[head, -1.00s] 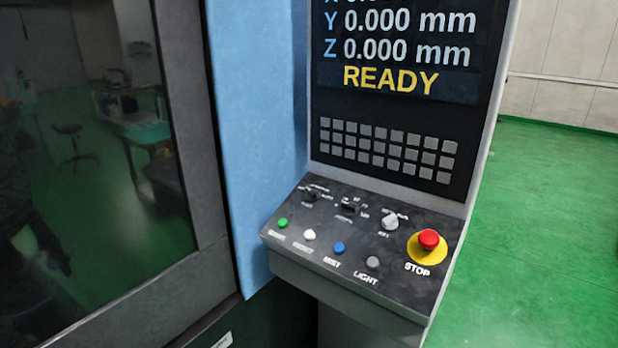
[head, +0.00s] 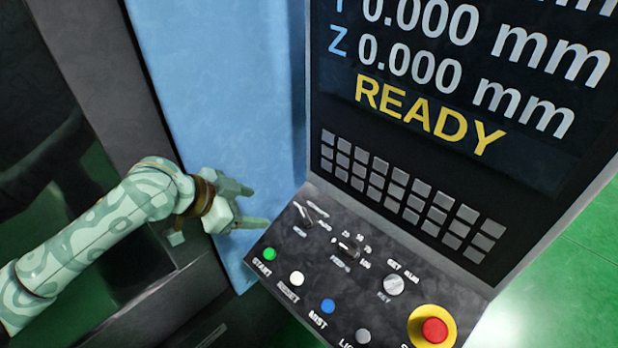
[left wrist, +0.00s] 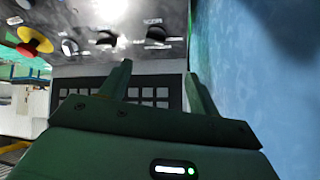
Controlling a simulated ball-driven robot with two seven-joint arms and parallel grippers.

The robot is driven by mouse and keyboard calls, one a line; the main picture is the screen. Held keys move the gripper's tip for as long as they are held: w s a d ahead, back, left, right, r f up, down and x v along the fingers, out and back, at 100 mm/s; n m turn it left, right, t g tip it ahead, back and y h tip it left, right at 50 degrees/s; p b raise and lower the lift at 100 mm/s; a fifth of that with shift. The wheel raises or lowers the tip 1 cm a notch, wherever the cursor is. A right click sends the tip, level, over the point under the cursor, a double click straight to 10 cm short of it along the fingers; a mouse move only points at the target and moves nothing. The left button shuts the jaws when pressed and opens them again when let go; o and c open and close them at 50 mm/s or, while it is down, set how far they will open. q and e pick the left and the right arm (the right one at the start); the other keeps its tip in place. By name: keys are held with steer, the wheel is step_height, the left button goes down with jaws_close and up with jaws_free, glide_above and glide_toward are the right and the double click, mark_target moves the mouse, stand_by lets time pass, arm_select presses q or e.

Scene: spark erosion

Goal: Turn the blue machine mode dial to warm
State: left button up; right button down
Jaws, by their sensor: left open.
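The mode dial (head: 303,213) is a small dark knob at the left end of the panel's row of dials. Its printed labels are too small to read in the head view, so its setting cannot be told. In the left wrist view the dark dial (left wrist: 157,34) shows just beyond my fingers. My left gripper (head: 260,206) is open and empty, to the left of the dial, its fingertips apart from it. Its two fingers also show in the left wrist view (left wrist: 157,72). The blue machine (head: 225,95) stands behind the gripper. My right gripper is not in view.
The panel also has a middle dial (head: 346,252), a key switch (head: 393,285), a green start button (head: 270,254), a white reset button (head: 297,278), a blue mist button (head: 327,306) and a red stop button (head: 435,330). A keypad and screen (head: 440,90) rise behind.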

arm_select(q)
steer(key=d, duration=0.1)
steer(key=b, duration=0.1)
glide_toward(304, 217)
steer(key=x, duration=0.8)
steer(key=shift+w+d+f, duration=0.3)
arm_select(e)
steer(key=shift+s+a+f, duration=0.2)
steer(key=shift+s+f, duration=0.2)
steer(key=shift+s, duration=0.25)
arm_select(q)
steer(key=c, duration=1)
